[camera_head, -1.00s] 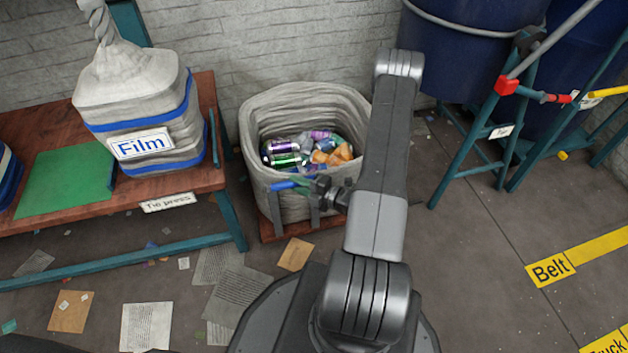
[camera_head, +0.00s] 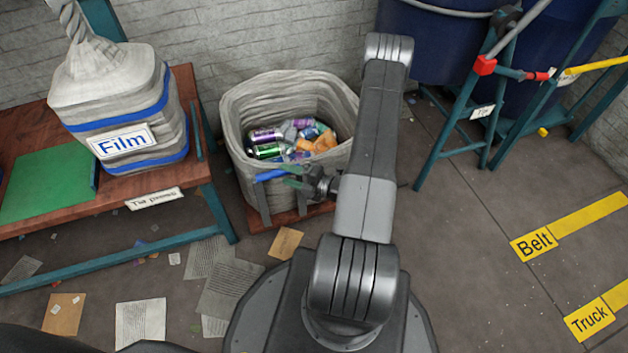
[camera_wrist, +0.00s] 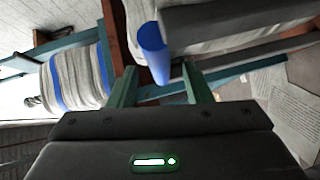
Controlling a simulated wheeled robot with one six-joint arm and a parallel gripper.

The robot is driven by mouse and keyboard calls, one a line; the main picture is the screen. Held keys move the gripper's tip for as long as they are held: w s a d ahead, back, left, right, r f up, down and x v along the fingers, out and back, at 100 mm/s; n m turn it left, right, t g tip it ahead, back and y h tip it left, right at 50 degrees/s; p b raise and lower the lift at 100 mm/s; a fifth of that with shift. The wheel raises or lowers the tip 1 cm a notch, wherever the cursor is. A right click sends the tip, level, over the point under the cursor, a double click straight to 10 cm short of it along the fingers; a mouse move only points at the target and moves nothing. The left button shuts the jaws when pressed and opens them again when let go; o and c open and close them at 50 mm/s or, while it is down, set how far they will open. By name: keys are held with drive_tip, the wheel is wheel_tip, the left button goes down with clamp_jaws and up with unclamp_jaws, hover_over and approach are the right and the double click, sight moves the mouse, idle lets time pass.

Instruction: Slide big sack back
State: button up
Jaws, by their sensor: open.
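The big sack (camera_head: 237,130) is a grey open-topped fabric sack holding crumpled cans and other scraps. It stands upright on a low reddish-brown wooden base (camera_head: 282,222) against the brick wall. A blue grip bar (camera_head: 270,175) crosses its front between grey straps. My gripper (camera_head: 290,176) is open at the sack's front, at the right end of this bar. In the wrist view, the blue bar (camera_wrist: 152,45) lies ahead of and between the green fingers (camera_wrist: 160,82). Whether the fingers touch it is unclear.
A bench (camera_head: 120,205) at left bears a tied sack labelled Film (camera_head: 88,90) and a green sheet (camera_head: 48,185). A teal frame (camera_head: 450,120) with blue drums stands at right. Papers litter the floor; yellow strips mark Belt and Truck. The floor at right is mostly clear.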

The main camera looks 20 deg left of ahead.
drive_tip(key=p+v, duration=0.2)
drive_tip(key=v, duration=0.9)
drive_tip(key=shift+d, duration=0.3)
drive_tip(key=shift+s+a, duration=0.1)
drive_tip(key=b+x, duration=0.3)
drive_tip(key=x, duration=1)
drive_tip(key=shift+a, duration=0.3)
drive_tip(key=p+v, duration=0.4)
drive_tip(key=v, duration=1)
drive_tip(key=b+x, duration=0.1)
drive_tip(key=x, duration=0.3)
drive_tip(key=w+b+x, duration=0.1)
drive_tip(key=x, duration=0.3)
drive_tip(key=b+x, duration=0.2)
drive_tip(key=x, duration=0.2)
drive_tip(key=shift+w+a+f, duration=0.15)
drive_tip(key=shift+w, duration=0.3)
drive_tip(key=shift+w+d, duration=0.2)
drive_tip(key=shift+d, duration=0.15)
